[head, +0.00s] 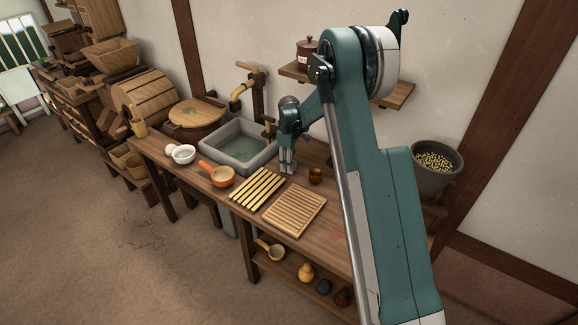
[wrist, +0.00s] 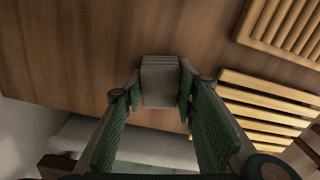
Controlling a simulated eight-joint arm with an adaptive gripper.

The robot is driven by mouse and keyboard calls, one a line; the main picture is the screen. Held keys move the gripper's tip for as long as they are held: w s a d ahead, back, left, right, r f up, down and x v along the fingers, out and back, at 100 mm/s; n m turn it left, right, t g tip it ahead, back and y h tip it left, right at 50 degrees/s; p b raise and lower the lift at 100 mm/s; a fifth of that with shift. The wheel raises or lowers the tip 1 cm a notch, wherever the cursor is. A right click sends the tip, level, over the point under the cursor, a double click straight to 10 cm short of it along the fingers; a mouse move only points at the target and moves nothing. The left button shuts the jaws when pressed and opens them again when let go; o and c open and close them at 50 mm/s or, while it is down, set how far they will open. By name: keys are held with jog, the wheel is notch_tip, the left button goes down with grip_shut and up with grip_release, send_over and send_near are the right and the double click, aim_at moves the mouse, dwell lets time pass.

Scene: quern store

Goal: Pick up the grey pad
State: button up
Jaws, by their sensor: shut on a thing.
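The grey pad (wrist: 158,82) is a small block with a ridged end, seen between the fingers in the wrist view. My gripper (wrist: 158,95) is shut on it, with one green finger on each side. In the head view my gripper (head: 287,168) points down over the table, just right of the stone sink. The pad is hard to make out there between the fingers. I cannot tell whether the pad touches the table.
A slatted rack (head: 258,188) and a ridged wooden board (head: 294,210) lie in front of my gripper. A small brown cup (head: 316,176) stands close on the right.

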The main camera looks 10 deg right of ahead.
jog(key=shift+r+p, duration=0.85)
jog(key=shift+r, duration=4.15)
